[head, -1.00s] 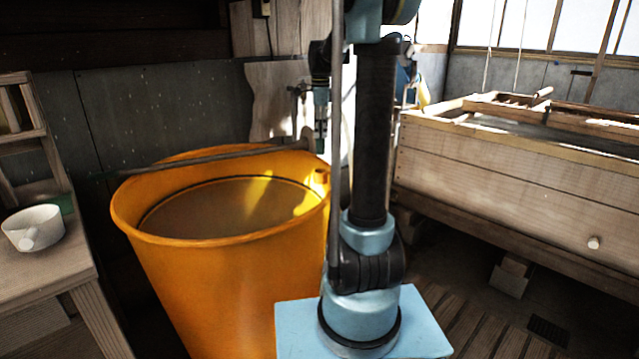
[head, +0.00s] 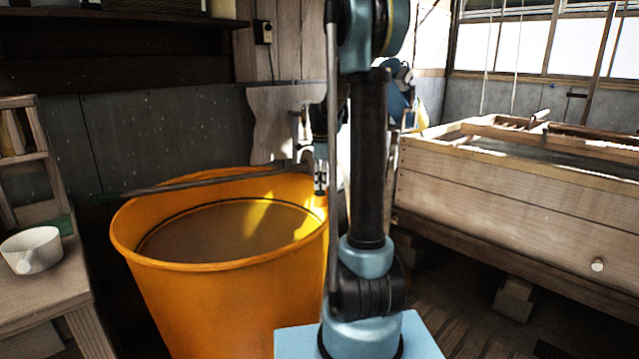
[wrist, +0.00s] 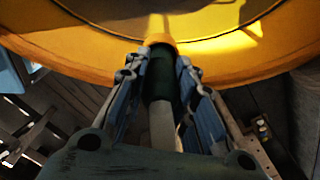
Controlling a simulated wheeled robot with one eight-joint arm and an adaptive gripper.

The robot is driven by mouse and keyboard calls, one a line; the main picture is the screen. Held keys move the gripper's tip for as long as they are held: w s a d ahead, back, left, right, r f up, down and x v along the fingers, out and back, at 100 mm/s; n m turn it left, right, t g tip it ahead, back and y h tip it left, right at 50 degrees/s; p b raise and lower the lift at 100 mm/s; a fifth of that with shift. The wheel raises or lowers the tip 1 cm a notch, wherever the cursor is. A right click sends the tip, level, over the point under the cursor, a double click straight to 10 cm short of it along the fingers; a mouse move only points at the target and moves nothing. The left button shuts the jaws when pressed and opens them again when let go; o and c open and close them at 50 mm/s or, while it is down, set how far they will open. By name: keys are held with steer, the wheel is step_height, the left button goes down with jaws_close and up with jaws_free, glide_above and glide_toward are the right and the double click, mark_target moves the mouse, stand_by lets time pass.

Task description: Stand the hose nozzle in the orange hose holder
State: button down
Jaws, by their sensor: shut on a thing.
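The hose nozzle (wrist: 160,80) is a dark green piece with a pale grey part behind it, held lengthwise between the fingers of my gripper (wrist: 158,72) in the wrist view. My gripper (head: 320,185) is shut on it and points down above the tub's right rim in the head view. The orange hose holder (head: 321,200) is a small fitting at that rim, directly below my fingertips. In the wrist view the nozzle's far end meets the holder (wrist: 160,40). I cannot tell whether it is inside the holder or only touching its top.
The large orange tub (head: 200,300) stands below with a grey bar (head: 210,180) lying across its rim. A wooden vat (head: 510,195) stands on the right. A white handled bowl (head: 32,248) is on the left table. A grey wall (head: 150,135) stands close behind the tub.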

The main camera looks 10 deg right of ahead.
steer(key=shift+f, duration=0.2)
steer(key=c, duration=1.3)
jaws_free()
steer(key=shift+r, duration=0.1)
step_height(320, 180, up, 12)
steer(key=shift+f, duration=0.15)
steer(key=shift+s+r, duration=0.2)
steer(key=shift+r, duration=0.1)
steer(key=s+f+n, duration=0.2)
steer(key=s+n, duration=0.2)
steer(key=s, duration=0.3)
steer(key=s+f+n+t, duration=0.1)
steer(key=s+f+n, duration=0.15)
steer(key=s, duration=0.45)
steer(key=s+f+n, duration=0.1)
steer(key=s+n, duration=0.3)
steer(key=s, duration=0.3)
steer(key=s+f+n, duration=0.3)
steer(key=s+f, duration=0.1)
steer(key=s, duration=0.1)
steer(key=s+f+n, duration=0.3)
steer(key=s+f, duration=0.2)
steer(key=s+f+n+t, duration=0.1)
steer(key=s+f+n, duration=0.3)
steer(key=s+f, duration=0.1)
steer(key=shift+s+a+f, duration=0.1)
steer(key=shift+s+f, duration=0.05)
steer(key=shift+s, duration=0.15)
